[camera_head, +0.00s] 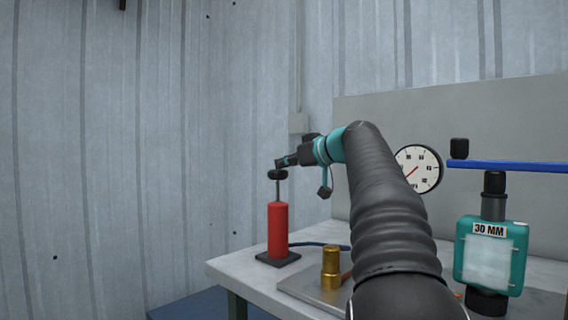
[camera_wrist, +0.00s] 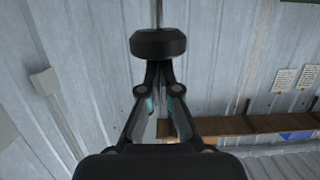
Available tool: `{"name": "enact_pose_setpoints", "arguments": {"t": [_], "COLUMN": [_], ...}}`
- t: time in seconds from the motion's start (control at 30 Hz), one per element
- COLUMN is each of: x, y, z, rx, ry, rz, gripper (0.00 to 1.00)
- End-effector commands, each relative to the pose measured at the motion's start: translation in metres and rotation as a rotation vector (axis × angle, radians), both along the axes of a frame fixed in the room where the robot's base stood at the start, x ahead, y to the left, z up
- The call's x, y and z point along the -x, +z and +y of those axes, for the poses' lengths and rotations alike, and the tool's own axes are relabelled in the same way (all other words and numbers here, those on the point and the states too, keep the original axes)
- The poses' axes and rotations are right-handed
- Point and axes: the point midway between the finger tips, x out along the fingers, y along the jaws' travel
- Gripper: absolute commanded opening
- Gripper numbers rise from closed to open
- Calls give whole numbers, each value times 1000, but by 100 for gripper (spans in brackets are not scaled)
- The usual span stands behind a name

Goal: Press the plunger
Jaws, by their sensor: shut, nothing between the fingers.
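A red pump cylinder (camera_head: 278,230) stands upright on a dark square base at the left end of the table. Its thin rod rises from the top to a black plunger knob (camera_head: 278,175), with a length of rod showing between knob and cylinder. My gripper (camera_head: 280,163) is shut and empty, at the top of the knob. In the wrist view the knob (camera_wrist: 158,42) lies right at the tips of my closed fingers (camera_wrist: 158,66). I cannot tell whether they touch it. The cylinder is not visible in the wrist view.
The table (camera_head: 238,271) holds a metal plate with a brass cylinder (camera_head: 331,268). A blue hose (camera_head: 318,245) runs right from the pump. A dial gauge (camera_head: 418,169), a blue bar (camera_head: 510,166) and a teal device marked 30 MM (camera_head: 490,262) stand right of my arm. Left of the pump is clear.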

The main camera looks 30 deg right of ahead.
Motion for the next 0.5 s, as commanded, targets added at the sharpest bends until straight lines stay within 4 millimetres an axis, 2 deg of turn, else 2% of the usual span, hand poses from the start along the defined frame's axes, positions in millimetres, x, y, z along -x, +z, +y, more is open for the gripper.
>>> {"name": "enact_pose_setpoints", "arguments": {"t": [0.17, 0.5], "x": [0, 0], "y": [-14, -57], "z": [0, -1], "rx": [-1, -1], "ry": [0, 0], "rz": [1, 1], "gripper": [0, 0]}}
